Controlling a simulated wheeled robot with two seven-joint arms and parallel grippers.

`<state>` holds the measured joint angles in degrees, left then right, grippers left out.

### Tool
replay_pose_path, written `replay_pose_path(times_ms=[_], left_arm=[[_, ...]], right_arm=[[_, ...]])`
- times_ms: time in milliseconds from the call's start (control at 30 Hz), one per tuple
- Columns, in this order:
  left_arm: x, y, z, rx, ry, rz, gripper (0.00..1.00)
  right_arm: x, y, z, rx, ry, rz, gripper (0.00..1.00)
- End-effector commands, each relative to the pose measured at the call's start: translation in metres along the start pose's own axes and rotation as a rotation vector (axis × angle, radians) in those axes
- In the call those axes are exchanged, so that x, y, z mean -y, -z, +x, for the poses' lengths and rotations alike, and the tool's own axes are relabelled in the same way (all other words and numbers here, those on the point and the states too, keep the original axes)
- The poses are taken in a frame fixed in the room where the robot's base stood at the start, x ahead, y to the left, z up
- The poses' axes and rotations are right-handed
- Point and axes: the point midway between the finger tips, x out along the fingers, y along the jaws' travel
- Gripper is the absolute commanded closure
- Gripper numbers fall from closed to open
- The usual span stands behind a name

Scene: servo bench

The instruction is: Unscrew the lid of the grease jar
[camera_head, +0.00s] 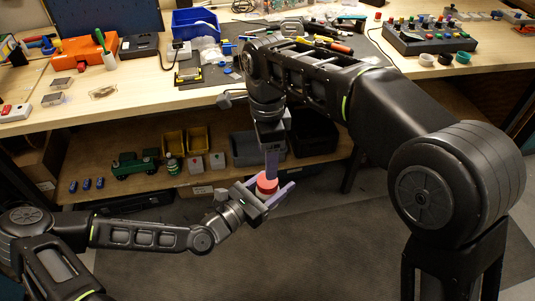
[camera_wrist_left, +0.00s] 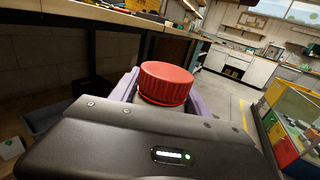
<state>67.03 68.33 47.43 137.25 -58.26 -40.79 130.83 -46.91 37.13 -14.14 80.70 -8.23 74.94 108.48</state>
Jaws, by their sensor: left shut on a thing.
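The grease jar has a round red lid (camera_head: 267,184). In the left wrist view the red lid (camera_wrist_left: 166,82) sits on the jar, and a pale strip of the jar body (camera_wrist_left: 150,101) shows below it. My left gripper (camera_head: 272,190) is shut around the jar below the lid and holds it in the air in front of the bench. My right gripper (camera_head: 272,163) points down, and its purple finger end overlaps the far edge of the lid in the head view. In the left wrist view nothing covers the lid. The right finger gap is hidden.
The wooden bench top (camera_head: 140,95) holds a blue bin (camera_head: 195,22), an orange case (camera_head: 86,55) and a control box (camera_head: 428,36). The lower shelf carries a green toy truck (camera_head: 135,164) and yellow bins (camera_head: 173,142). Open floor (camera_head: 330,240) lies below the grippers.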

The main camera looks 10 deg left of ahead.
Motion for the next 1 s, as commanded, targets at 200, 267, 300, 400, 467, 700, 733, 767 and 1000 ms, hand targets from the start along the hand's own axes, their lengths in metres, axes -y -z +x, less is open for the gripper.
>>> replay_pose_path(times_ms=[200, 267, 300, 400, 467, 700, 733, 767, 1000], left_arm=[[0.000, -0.001, 0.000, 0.001, 0.000, 0.001, 1.00], [0.000, -0.001, 0.000, 0.001, 0.000, 0.001, 1.00], [0.000, -0.001, 0.000, 0.001, 0.000, 0.000, 1.00], [0.000, -0.001, 0.000, 0.001, 0.000, 0.001, 1.00], [0.000, -0.001, 0.000, 0.001, 0.000, 0.000, 1.00], [0.000, -0.001, 0.000, 0.001, 0.000, 0.000, 1.00], [0.000, -0.001, 0.000, 0.001, 0.000, 0.001, 1.00], [0.000, -0.001, 0.000, 0.001, 0.000, 0.000, 1.00], [0.000, -0.001, 0.000, 0.001, 0.000, 0.001, 1.00]], right_arm=[[0.000, 0.000, 0.000, 0.000, 0.000, 0.000, 0.35], [0.000, 0.000, 0.001, 0.000, -0.001, 0.000, 0.35], [0.000, 0.000, 0.002, 0.000, -0.001, 0.000, 0.35], [0.000, 0.001, 0.008, 0.000, -0.002, 0.000, 0.35], [0.000, 0.001, 0.014, -0.001, -0.003, -0.001, 0.35], [0.000, 0.001, 0.049, -0.001, -0.003, -0.001, 0.35], [-0.001, 0.001, 0.053, -0.001, -0.004, -0.001, 0.35], [-0.001, 0.001, 0.058, -0.001, -0.003, -0.001, 0.35], [0.000, 0.001, 0.080, 0.000, -0.001, -0.001, 0.35]])
